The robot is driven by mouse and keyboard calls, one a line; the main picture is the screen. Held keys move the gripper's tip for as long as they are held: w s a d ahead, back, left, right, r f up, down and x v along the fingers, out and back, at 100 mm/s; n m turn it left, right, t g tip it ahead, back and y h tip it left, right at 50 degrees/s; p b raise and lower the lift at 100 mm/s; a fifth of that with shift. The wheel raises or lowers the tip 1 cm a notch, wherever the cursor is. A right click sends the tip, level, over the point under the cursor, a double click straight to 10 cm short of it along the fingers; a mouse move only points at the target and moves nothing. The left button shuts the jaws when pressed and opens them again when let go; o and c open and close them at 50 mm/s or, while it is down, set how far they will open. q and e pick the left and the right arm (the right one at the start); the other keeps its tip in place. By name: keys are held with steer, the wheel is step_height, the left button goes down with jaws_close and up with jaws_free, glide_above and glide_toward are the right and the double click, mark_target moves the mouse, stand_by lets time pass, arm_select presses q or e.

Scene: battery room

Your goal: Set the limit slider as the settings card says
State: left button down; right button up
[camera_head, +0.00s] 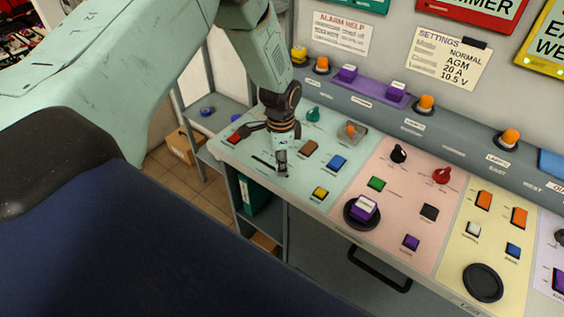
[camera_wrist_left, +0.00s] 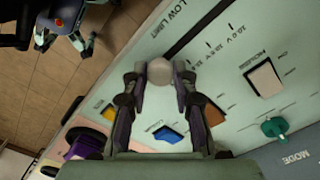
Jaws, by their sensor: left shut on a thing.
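The limit slider's pale round knob (camera_wrist_left: 160,72) sits between the fingertips of my left gripper (camera_wrist_left: 162,84) in the left wrist view. My left gripper (camera_head: 281,158) is shut on it, over the pale green panel section in the head view. The slider's dark slot (camera_wrist_left: 203,30) runs up and right from the knob, between the LOW LIMIT lettering and a row of voltage marks (camera_wrist_left: 210,50). The small mark values are hard to read. The settings card (camera_head: 448,60) on the back wall reads NORMAL, AGM, 20 A, 10.5 V. My right gripper is not in view.
Close to my left gripper are a brown switch (camera_head: 309,148), a blue button (camera_head: 337,162), a yellow button (camera_head: 320,193) and a green knob (camera_head: 313,114). A red button (camera_head: 234,137) lies to the left. A handle (camera_head: 380,268) juts from the console front.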

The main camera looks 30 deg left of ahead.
mark_target(265, 164)
arm_select(q)
steer(key=a, duration=0.5)
steer(key=shift+w+a+b, duration=0.2)
steer(key=shift+a+b, duration=0.15)
steer(key=shift+d, duration=0.1)
steer(key=c, duration=1.4)
jaws_free()
steer(key=o, duration=0.3)
steer(key=shift+w, duration=0.1)
steer(key=shift+o, duration=0.2)
